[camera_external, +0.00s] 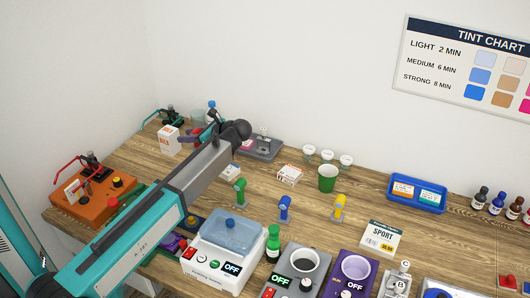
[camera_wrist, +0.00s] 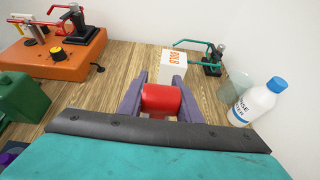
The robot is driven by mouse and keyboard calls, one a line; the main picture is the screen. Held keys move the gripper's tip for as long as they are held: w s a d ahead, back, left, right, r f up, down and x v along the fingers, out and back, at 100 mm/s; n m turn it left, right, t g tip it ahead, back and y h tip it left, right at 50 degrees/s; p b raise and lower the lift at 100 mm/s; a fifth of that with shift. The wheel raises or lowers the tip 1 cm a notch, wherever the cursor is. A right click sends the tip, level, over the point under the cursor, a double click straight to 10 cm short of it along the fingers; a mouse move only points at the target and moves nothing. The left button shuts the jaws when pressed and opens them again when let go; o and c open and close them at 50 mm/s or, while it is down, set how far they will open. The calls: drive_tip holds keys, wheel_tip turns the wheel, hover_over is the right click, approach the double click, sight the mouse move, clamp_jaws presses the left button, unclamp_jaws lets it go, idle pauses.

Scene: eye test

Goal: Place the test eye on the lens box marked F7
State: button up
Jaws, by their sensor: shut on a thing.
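My gripper (camera_wrist: 162,95) has purple fingers and is shut on a red cylinder (camera_wrist: 161,100), held between them. I cannot tell whether this is the test eye. In the external view my gripper (camera_external: 187,138) is at the back left of the table, and the red cylinder is not clear there. A white box with orange print (camera_wrist: 173,66) stands just beyond the fingertips; it also shows in the external view (camera_external: 170,140). Two smaller white boxes lie farther right, one with orange print (camera_external: 290,174) and one (camera_external: 230,171) near my arm. I cannot read F7 on any box.
An orange device with a red lever (camera_external: 93,195) stands left; a teal clamp (camera_wrist: 205,58) stands behind the white box. A white bottle with a blue cap (camera_wrist: 254,105) is close right of my gripper. Green cup (camera_external: 327,178), blue tray (camera_external: 417,193) and several machines fill the table's right and front.

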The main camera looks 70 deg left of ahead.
drive_tip(key=w+d+m+t+y, duration=0.2)
drive_tip(key=w+d+m+t, duration=0.2)
drive_tip(key=w+d, duration=0.5)
drive_tip(key=w+d+f+m+t+y, duration=0.1)
drive_tip(key=w+d+m+t, duration=0.3)
drive_tip(key=w+d, duration=0.6)
drive_tip(key=d+t, duration=0.1)
drive_tip(key=d, duration=0.4)
drive_tip(key=shift+f+m+y+b, duration=0.15)
drive_tip(key=shift+m+y+b, duration=0.15)
drive_tip(key=shift+y+b, duration=0.1)
drive_tip(key=shift+w+a, duration=0.15)
drive_tip(key=p, duration=0.4)
hover_over(287, 166)
drive_tip(key=shift+a+f, duration=0.15)
drive_tip(key=shift+f, duration=0.6)
drive_tip(key=shift+f, duration=0.15)
drive_tip(key=shift+f+p, duration=0.6)
drive_tip(key=shift+f, duration=1)
drive_tip(key=shift+f, duration=0.15)
